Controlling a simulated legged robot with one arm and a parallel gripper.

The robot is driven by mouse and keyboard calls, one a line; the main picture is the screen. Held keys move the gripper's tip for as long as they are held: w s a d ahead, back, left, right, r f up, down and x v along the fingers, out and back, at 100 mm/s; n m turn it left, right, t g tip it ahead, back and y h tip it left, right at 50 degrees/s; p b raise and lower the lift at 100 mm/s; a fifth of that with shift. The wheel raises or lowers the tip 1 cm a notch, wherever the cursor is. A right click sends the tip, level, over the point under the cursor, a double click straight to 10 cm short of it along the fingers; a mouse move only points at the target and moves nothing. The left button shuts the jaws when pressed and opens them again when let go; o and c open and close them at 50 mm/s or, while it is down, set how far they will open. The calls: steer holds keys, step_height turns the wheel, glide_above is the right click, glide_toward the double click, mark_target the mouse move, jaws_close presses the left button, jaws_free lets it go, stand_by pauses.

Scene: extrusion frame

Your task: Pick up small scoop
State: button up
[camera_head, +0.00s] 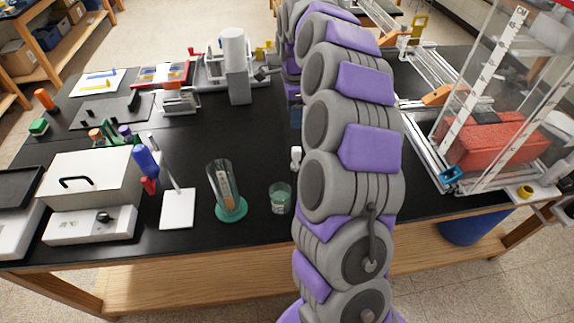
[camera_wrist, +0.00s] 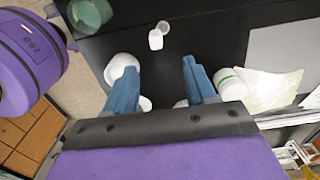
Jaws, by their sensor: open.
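A small white cup-shaped piece with a short stub, which looks like the small scoop (camera_wrist: 156,40), lies on the black tabletop in the wrist view. It sits beyond my fingertips, roughly centred between them and apart from both. A small white piece (camera_head: 295,157), probably the same scoop, shows just left of my arm in the head view. My gripper (camera_wrist: 160,75) has two blue fingers spread apart with nothing between them. In the head view my arm hides the gripper and part of the table.
A white round container (camera_wrist: 121,66) is by the left finger. A green-banded white container (camera_wrist: 231,86) and a pale bag (camera_wrist: 268,90) are by the right finger. A greenish beaker (camera_head: 280,198) and a clear cylinder (camera_head: 222,188) stand near the table's front edge.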

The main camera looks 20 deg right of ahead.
mark_target(296, 155)
step_height(296, 155, down, 12)
steer(key=b, duration=0.2)
steer(key=shift+b, duration=0.3)
steer(key=shift+s+d+f+b, duration=0.15)
steer(key=shift+f+b, duration=0.15)
steer(key=shift+f, duration=0.55)
steer(key=shift+s+d+f+b, duration=0.1)
steer(key=shift+s+f+b, duration=0.2)
steer(key=shift+f, duration=0.6)
steer(key=shift+s+d+f+b, duration=0.1)
steer(key=shift+f+b, duration=0.25)
steer(key=shift+f, duration=0.5)
steer(key=shift+r, duration=0.1)
jaws_close()
